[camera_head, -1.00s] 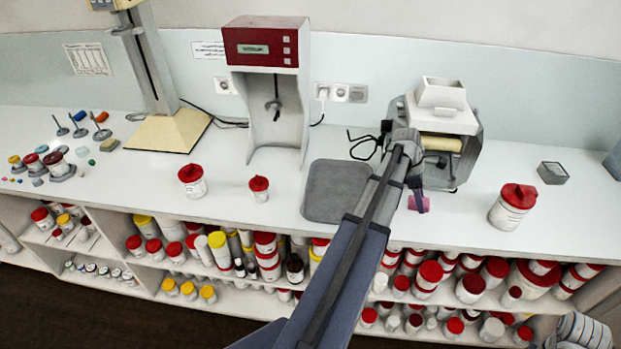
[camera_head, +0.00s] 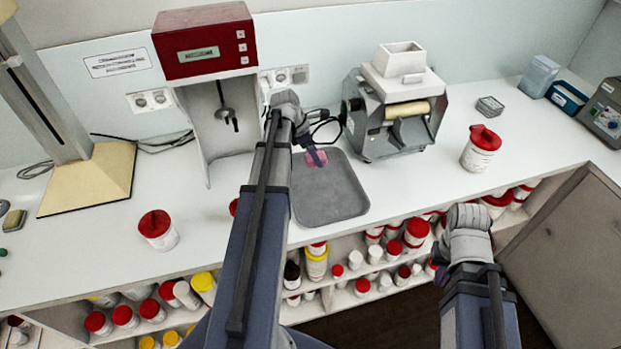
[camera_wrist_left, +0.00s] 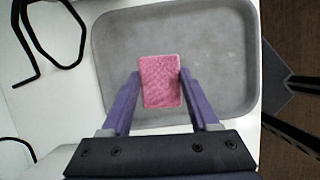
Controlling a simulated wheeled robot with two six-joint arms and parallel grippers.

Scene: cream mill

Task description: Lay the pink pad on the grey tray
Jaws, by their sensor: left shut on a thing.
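The pink pad (camera_head: 317,158) is gripped by my left gripper (camera_head: 314,155) at the back left part of the grey tray (camera_head: 335,205). In the left wrist view, the pad (camera_wrist_left: 160,80) sits between the two purple fingers of the left gripper (camera_wrist_left: 160,75), with the tray (camera_wrist_left: 215,60) behind it. The pad appears over the tray; I cannot tell how high it is or if it touches. The tray lies flat and bare on the white bench.
A grey mill (camera_head: 392,115) with a roller stands just right of the tray. A red-topped machine (camera_head: 205,45) stands to its left. A black cable (camera_head: 328,125) lies behind the tray.

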